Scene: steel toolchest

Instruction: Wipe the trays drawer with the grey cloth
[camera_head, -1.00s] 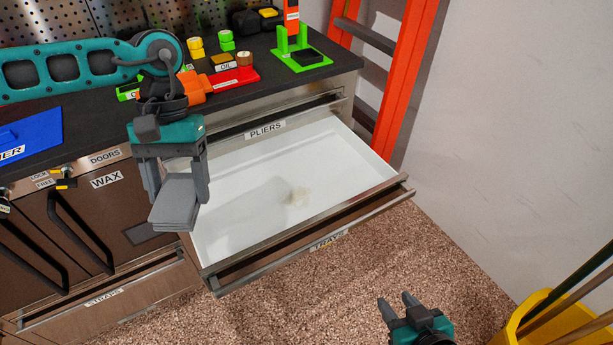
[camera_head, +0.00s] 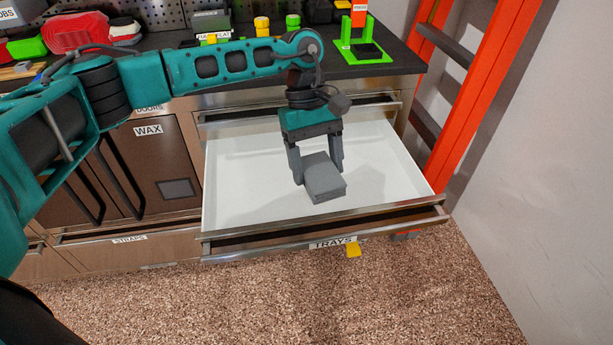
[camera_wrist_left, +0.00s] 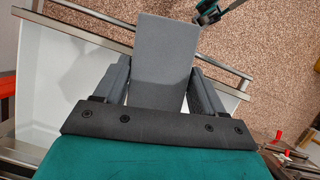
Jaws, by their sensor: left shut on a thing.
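The trays drawer (camera_head: 240,190) is pulled out, and its white floor shows; its front carries the TRAYS label (camera_head: 332,242). My left gripper (camera_head: 320,172) is shut on the grey cloth (camera_head: 326,184), a folded block, over the middle of the drawer. The cloth also shows between the fingers in the left wrist view (camera_wrist_left: 163,60). I cannot tell whether the cloth touches the drawer floor. The floor beneath the cloth and gripper is hidden; no stain shows on the visible part. My right gripper is not in the head view; a small dark gripper (camera_wrist_left: 207,12) shows at the top of the left wrist view.
The dark worktop (camera_head: 385,62) above the drawer holds a green stand (camera_head: 362,50) and several small items. An orange ladder (camera_head: 470,80) stands close on the right. The speckled floor in front is clear.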

